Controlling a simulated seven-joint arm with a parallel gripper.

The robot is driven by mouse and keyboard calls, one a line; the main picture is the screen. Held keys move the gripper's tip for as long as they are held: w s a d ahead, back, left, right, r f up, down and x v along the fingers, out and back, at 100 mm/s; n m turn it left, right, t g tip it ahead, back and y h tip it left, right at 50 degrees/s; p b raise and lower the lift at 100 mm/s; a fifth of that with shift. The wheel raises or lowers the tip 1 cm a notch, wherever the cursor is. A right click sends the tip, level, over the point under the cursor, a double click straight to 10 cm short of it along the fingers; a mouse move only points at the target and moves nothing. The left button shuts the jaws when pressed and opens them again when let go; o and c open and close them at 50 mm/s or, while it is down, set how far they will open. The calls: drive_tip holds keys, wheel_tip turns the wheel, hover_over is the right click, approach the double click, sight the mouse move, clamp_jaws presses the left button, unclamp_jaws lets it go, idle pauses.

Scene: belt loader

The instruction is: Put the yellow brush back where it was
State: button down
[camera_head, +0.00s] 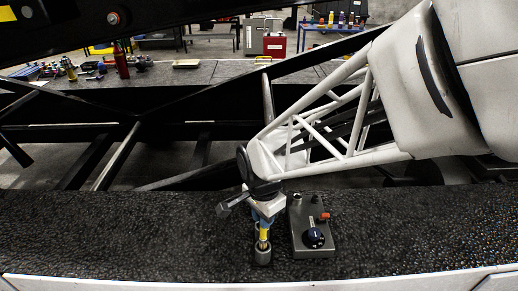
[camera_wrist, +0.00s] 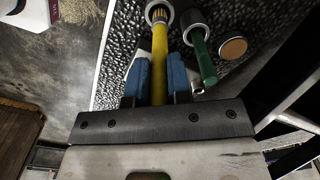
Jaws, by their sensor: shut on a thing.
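The yellow brush (camera_head: 264,235) is upright between the fingers of my gripper (camera_head: 265,217), low over the black textured belt. In the wrist view the yellow brush (camera_wrist: 160,58) runs between the two blue fingers (camera_wrist: 159,82), which are shut on its handle. Its bristle end is at the mouth of a grey cup (camera_head: 263,257), which also shows in the wrist view (camera_wrist: 150,13). I cannot tell how deep it sits inside. A green brush (camera_wrist: 206,65) stands in a second cup (camera_wrist: 190,19) right beside it.
A grey control box (camera_head: 297,222) with a dark knob and a red part sits just right of the cup. A round copper-coloured disc (camera_wrist: 233,47) lies near the green brush. The belt to the left is clear. Dark frame beams rise behind.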

sight(263, 241)
drive_tip(key=shift+f, duration=1.05)
drive_tip(key=shift+f, duration=1.9)
drive_tip(key=c, duration=1.1)
unclamp_jaws()
wheel_tip(263, 241, up, 12)
drive_tip(key=shift+r, duration=0.15)
